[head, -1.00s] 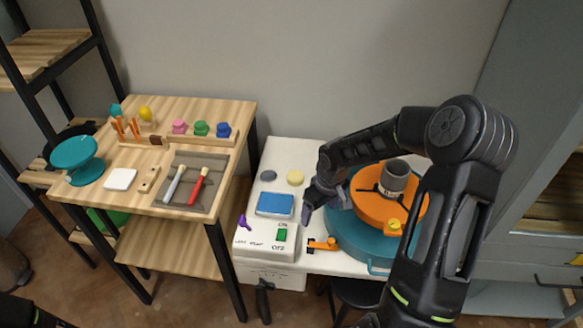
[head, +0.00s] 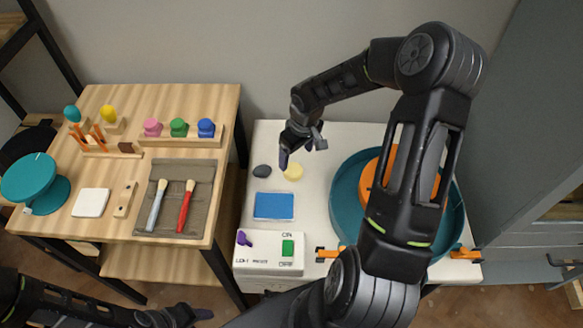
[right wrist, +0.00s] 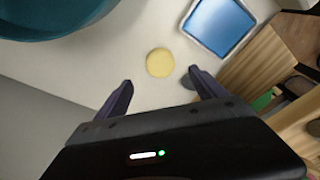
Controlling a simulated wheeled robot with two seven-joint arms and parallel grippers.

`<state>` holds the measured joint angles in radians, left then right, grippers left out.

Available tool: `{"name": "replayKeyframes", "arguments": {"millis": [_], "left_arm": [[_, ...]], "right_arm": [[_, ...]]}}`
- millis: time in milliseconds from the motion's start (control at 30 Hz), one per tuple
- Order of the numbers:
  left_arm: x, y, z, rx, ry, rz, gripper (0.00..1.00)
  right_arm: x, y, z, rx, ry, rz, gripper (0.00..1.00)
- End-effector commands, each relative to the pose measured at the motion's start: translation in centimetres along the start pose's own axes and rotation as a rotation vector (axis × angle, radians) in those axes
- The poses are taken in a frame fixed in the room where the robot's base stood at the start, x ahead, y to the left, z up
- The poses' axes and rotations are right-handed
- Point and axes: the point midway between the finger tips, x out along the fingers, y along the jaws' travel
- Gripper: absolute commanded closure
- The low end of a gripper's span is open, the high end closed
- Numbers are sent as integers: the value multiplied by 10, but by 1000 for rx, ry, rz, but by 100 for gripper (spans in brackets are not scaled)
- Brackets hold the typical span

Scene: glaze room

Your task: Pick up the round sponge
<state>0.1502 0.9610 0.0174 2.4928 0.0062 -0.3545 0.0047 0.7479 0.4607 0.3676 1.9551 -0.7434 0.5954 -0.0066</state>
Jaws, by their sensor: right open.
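The round sponge, pale yellow (head: 293,171), lies flat on the white worktop, behind the blue rectangle. In the right wrist view the sponge (right wrist: 160,63) sits beyond my fingertips, roughly centred between them. My right gripper (head: 301,151) hangs above the worktop just behind the sponge. Its two fingers (right wrist: 157,78) are apart with nothing between them, and they do not appear to touch the sponge. My left gripper (head: 182,317) shows dark at the bottom edge, far from the sponge; its jaws are not clear.
A dark grey oval (head: 262,171) lies left of the sponge. A blue rectangle (head: 274,206) and a switch panel (head: 269,252) are in front. The teal wheel basin (head: 345,190) stands to the right. A wooden table (head: 110,237) with tools stands left.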

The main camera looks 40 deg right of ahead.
Motion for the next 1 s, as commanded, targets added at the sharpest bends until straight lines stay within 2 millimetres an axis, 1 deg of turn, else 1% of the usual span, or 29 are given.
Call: {"name": "replayKeyframes", "arguments": {"millis": [67, 300, 667, 767, 900, 1000], "left_arm": [[0, 0, 0, 0, 0, 0, 55], [-1, 0, 0, 0, 0, 0, 55], [-2, 1, 0, 0, 0, -1, 55], [-6, 2, 0, -1, -1, -1, 55], [-11, 4, 1, -2, -2, -3, 55], [-11, 3, 1, -3, -3, -4, 55]], "right_arm": [[3, 0, 0, 0, -1, -1, 20], [25, -1, 0, -1, -1, -2, 20], [29, 0, 0, 0, -1, -1, 20], [37, -1, 1, 0, -2, -2, 20], [57, -2, 1, 0, -3, -4, 20], [71, -2, 1, 0, -1, -2, 20]]}}
